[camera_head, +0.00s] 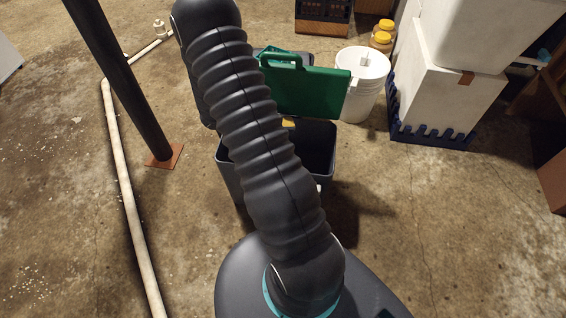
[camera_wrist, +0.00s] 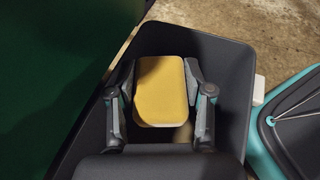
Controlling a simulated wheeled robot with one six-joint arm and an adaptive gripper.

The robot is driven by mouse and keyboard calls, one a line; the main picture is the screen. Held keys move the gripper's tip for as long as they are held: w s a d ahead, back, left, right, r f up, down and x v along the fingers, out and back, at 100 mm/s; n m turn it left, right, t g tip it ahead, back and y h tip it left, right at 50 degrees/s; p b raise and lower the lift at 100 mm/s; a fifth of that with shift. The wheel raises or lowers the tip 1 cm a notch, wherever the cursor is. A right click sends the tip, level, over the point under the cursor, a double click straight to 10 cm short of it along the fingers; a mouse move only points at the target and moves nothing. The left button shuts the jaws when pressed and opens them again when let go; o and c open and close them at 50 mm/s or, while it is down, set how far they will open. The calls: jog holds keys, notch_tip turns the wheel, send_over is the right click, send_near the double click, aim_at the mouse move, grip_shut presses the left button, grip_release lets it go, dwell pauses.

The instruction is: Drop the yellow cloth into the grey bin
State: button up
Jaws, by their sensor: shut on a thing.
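The yellow cloth (camera_wrist: 162,92) is a flat, round-cornered block between the two fingers of my gripper (camera_wrist: 160,72) in the wrist view. The fingers are shut on its left and right sides. The grey bin (camera_wrist: 232,75) surrounds both in that view, with its dark inside beneath them. How high the cloth is relative to the rim I cannot tell. In the head view the bin (camera_head: 322,150) stands open on the floor, partly behind my arm. Only a small bit of the yellow cloth (camera_head: 288,122) shows there, and my gripper is hidden.
A green panel with a handle (camera_head: 305,92) stands at the bin's far side. A white bucket (camera_head: 361,85) is behind it. White boxes (camera_head: 445,85) stand on a blue pallet (camera_head: 430,137) at right. A black post (camera_head: 125,80) and pale pipe (camera_head: 122,180) are left.

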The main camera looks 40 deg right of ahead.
notch_tip(320, 180, down, 6)
jog(key=b, duration=0.3)
jog(key=shift+b, duration=0.4)
jog(key=o, duration=1.1)
jog(key=v, duration=1.2)
jog(key=shift+r, duration=0.15)
